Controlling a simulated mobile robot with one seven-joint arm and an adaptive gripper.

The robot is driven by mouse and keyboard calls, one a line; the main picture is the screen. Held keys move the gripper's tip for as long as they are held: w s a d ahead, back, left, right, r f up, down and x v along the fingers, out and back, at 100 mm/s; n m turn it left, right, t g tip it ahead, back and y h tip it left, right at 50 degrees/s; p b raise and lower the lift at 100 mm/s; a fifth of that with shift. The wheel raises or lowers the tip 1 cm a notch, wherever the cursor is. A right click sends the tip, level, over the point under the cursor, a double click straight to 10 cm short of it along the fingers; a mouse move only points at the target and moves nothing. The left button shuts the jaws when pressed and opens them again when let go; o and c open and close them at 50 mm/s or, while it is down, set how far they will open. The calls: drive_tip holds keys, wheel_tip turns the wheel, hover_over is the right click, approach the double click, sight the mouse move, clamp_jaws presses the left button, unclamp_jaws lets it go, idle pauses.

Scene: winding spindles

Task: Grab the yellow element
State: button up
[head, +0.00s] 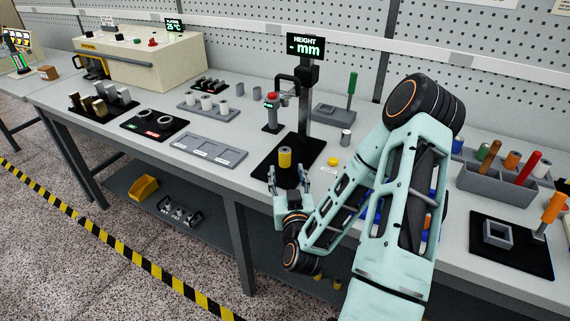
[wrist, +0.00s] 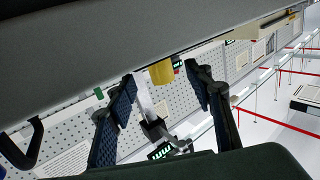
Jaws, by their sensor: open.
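The yellow element (head: 285,157), a small upright cylinder with a dark top, stands on the black base plate (head: 262,170) of the height gauge. My gripper (head: 289,176) is open in front of it, at the near side of the plate, with one finger to each side in the picture. In the wrist view the yellow element (wrist: 162,72) shows beyond and between the two spread fingers of my gripper (wrist: 161,77). I see no contact between the fingers and the element.
The gauge column with its display (head: 305,46) rises behind the element. A low yellow button-like piece (head: 333,161) lies to its right. A grey tray (head: 209,150) lies to the left. My arm covers part of the table on the right, near a grey tool holder (head: 498,182).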

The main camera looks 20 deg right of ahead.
sight(286, 159)
drive_tip(key=x, duration=0.2)
drive_tip(key=p+x, duration=0.1)
drive_tip(key=x, duration=0.4)
drive_tip(key=shift+w+d+r+p, duration=0.2)
drive_tip(key=shift+w+r+p, duration=0.1)
drive_tip(key=shift+w+r, duration=0.1)
drive_tip(key=c, duration=1.2)
clamp_jaws()
